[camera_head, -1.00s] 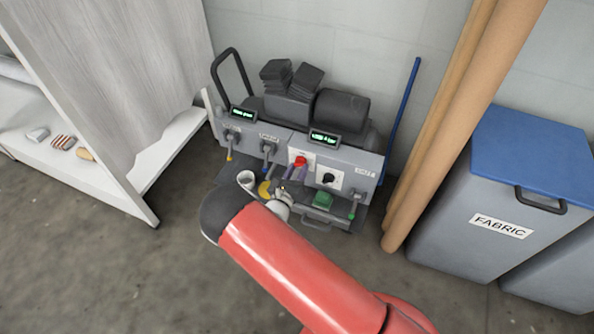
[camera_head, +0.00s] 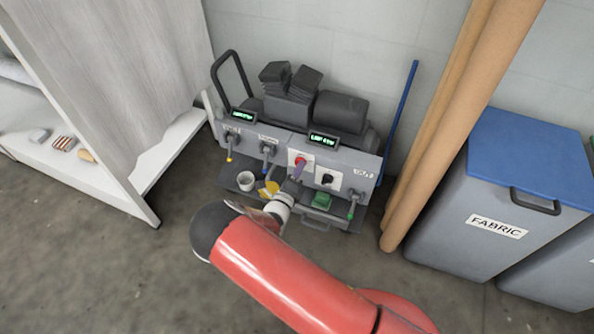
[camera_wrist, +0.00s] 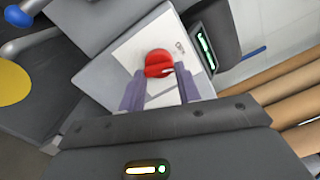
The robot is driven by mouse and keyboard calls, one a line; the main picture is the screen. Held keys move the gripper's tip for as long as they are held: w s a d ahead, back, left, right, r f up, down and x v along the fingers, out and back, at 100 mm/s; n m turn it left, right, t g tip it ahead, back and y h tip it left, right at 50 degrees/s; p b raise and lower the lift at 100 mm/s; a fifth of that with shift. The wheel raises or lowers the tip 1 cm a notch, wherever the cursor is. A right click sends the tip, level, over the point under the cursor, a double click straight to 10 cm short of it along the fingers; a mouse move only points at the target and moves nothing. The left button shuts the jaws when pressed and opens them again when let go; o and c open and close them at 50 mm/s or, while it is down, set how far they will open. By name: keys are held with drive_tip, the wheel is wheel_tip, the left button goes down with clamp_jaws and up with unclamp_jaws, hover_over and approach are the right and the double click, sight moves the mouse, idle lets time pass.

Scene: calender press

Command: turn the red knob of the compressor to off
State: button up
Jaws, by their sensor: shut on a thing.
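The compressor (camera_head: 345,190) is a grey machine against the wall, with a front panel of valves and displays. Its red knob (camera_head: 297,161) sits on a white plate near the middle of the panel. In the wrist view the red knob (camera_wrist: 157,63) shows close up on the white plate (camera_wrist: 128,52). My gripper (camera_head: 299,169) is at the knob. In the wrist view its two purple fingers (camera_wrist: 158,80) lie on either side of the knob's lower part, shut on it. The finger tips partly hide the knob's edges, and I cannot read the plate's marks.
A black knob (camera_head: 327,179) is right of the red one. Brown rolls (camera_head: 440,130) and a FABRIC bin (camera_head: 490,225) stand right.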

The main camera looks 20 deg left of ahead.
drive_tip(key=shift+r+n+p, duration=0.1)
drive_tip(key=shift+n+p, duration=0.2)
drive_tip(key=shift+n, duration=1.7)
drive_tip(key=o, duration=1)
drive_tip(key=s, duration=0.8)
drive_tip(key=shift+a, duration=0.35)
